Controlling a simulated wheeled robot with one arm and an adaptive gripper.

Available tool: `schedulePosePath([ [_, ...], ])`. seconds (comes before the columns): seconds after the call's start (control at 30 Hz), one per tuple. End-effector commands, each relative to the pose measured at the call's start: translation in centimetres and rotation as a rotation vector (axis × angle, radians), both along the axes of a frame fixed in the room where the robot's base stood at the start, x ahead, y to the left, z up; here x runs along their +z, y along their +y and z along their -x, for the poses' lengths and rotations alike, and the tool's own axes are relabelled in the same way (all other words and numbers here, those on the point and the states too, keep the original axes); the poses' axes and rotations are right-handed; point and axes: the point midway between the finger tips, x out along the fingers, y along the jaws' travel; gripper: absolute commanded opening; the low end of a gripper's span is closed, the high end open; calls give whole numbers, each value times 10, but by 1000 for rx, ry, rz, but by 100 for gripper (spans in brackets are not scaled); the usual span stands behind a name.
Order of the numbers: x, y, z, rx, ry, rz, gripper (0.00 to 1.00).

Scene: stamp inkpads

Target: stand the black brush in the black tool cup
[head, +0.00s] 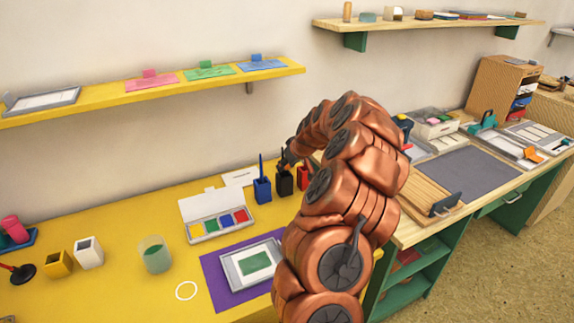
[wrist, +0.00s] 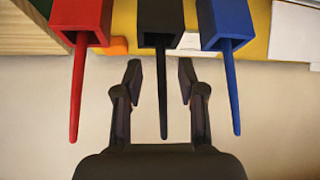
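The black tool cup (wrist: 161,20) is in the middle of the wrist view, which shows the scene upside down. It also shows in the head view (head: 285,184), on the yellow table between a blue and a red cup. The black brush (wrist: 162,100) stands in the black cup, its handle pointing out of the mouth. My gripper (wrist: 160,75) is open, with one finger on each side of the brush handle and a visible gap on both sides. In the head view my gripper (head: 287,160) is just above the black cup and hides the brush.
A red cup (wrist: 82,20) with a red brush and a blue cup (wrist: 226,22) with a blue brush stand close on either side. A paint box (head: 212,229), a purple mat (head: 215,275) and a green jar (head: 155,256) lie nearer. The yellow shelf (head: 110,98) is above.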

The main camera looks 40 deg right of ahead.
Motion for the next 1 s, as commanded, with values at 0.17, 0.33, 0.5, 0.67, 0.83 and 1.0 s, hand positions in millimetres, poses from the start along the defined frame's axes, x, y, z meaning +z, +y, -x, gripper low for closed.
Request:
schedulePosePath([
  [0.17,10,1,7,-1,-1,0,40],
  [0.33,30,3,21,0,-4,3,40],
  [0.5,52,7,37,-1,-3,1,40],
  [0.67,72,9,52,-1,-2,1,40],
  [0.83,88,11,63,-1,-3,2,40],
  [1.0,96,12,69,-1,-2,1,40],
])
